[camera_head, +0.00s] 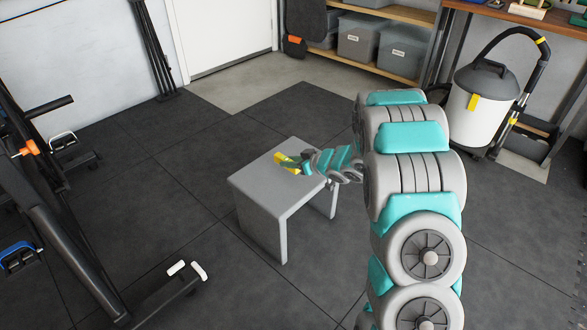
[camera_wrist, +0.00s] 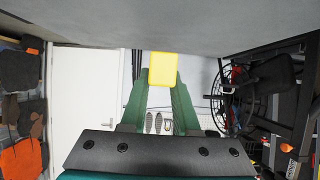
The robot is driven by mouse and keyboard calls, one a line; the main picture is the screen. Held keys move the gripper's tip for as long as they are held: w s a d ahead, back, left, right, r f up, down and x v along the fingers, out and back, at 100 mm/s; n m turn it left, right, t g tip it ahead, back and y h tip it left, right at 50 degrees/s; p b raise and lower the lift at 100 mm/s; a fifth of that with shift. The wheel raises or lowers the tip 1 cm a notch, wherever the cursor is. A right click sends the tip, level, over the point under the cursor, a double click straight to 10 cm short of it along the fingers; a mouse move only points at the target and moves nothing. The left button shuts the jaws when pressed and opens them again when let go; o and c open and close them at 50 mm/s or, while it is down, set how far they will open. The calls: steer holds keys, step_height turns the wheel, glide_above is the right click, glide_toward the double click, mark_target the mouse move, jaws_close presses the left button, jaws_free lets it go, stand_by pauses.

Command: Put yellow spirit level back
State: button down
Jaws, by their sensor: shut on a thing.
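The yellow spirit level (camera_head: 287,162) is at the top of a small grey table (camera_head: 262,180) in the head view, by its far side. I cannot tell whether it touches the tabletop. My gripper (camera_head: 302,160) is at its right end. In the wrist view the yellow level (camera_wrist: 163,66) shows end-on between the two green fingers of my gripper (camera_wrist: 163,82), which are shut on it. The grey surface (camera_wrist: 150,22) fills the top of that view, close to the level. The rest of the level is hidden behind its near end.
A wooden workbench (camera_head: 560,24) with tools stands at the top right. A white and grey vacuum (camera_head: 480,98) stands before it. Shelves hold grey bins (camera_head: 357,38). Black gym equipment (camera_head: 75,225) is at the left. Dark floor (camera_head: 180,190) around the small table is free.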

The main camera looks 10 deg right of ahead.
steer(key=shift+w+d, duration=0.3)
steer(key=shift+d, duration=0.3)
steer(key=shift+f+b, duration=0.5)
steer(key=shift+f, duration=1.3)
steer(key=shift+f, duration=0.1)
steer(key=c, duration=0.7)
jaws_free()
steer(key=shift+o, duration=0.2)
